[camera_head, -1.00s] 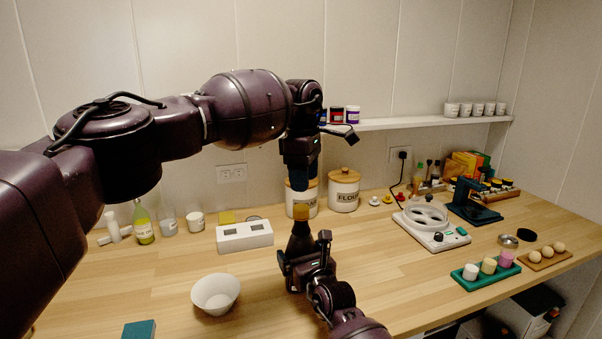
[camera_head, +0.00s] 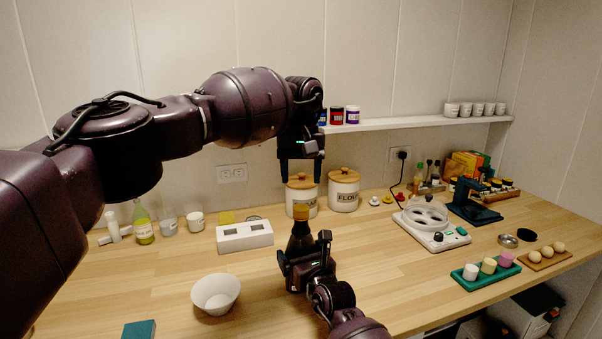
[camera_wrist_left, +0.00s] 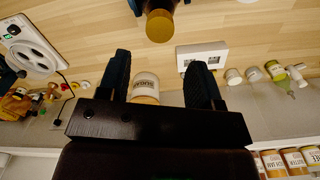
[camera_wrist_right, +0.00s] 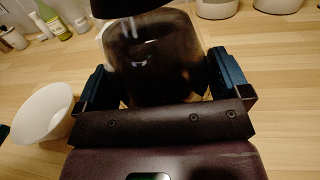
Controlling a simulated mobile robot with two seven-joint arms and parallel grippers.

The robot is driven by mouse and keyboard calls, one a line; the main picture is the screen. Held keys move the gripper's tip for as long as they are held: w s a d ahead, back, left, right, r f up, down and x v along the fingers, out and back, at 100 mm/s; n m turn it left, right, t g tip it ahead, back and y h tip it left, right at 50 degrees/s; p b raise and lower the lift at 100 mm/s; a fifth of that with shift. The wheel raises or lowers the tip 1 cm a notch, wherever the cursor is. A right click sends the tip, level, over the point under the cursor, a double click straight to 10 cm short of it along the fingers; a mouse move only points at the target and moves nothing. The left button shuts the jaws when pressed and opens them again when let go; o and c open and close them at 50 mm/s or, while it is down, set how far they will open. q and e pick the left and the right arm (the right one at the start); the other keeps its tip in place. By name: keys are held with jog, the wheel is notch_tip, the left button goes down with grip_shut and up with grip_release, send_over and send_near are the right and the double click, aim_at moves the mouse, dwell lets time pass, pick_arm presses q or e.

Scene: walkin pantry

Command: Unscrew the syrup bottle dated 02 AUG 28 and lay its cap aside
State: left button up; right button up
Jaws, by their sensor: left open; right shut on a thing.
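The dark syrup bottle (camera_head: 299,242) stands upright with its amber-yellow cap (camera_head: 301,212) on top; no date is readable. My right gripper (camera_head: 307,262) is shut on the bottle's body, whose dark glass (camera_wrist_right: 150,60) fills the space between the fingers in the right wrist view. My left gripper (camera_head: 300,180) is open and empty, pointing down above the cap and apart from it. In the left wrist view the cap (camera_wrist_left: 160,27) lies beyond the open fingers (camera_wrist_left: 160,65).
A white bowl (camera_head: 216,294) sits front left, and a white two-window box (camera_head: 244,236) lies left of the bottle. Sugar and flour canisters (camera_head: 343,190) stand behind. A white appliance (camera_head: 431,228) stands to the right. Bare counter lies between the bottle and the appliance.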

aim_at(301, 207)
pick_arm(q)
jog(key=shift+f+m, duration=0.1)
jog(key=shift+m, duration=0.2)
jog(key=shift+f, duration=3.9)
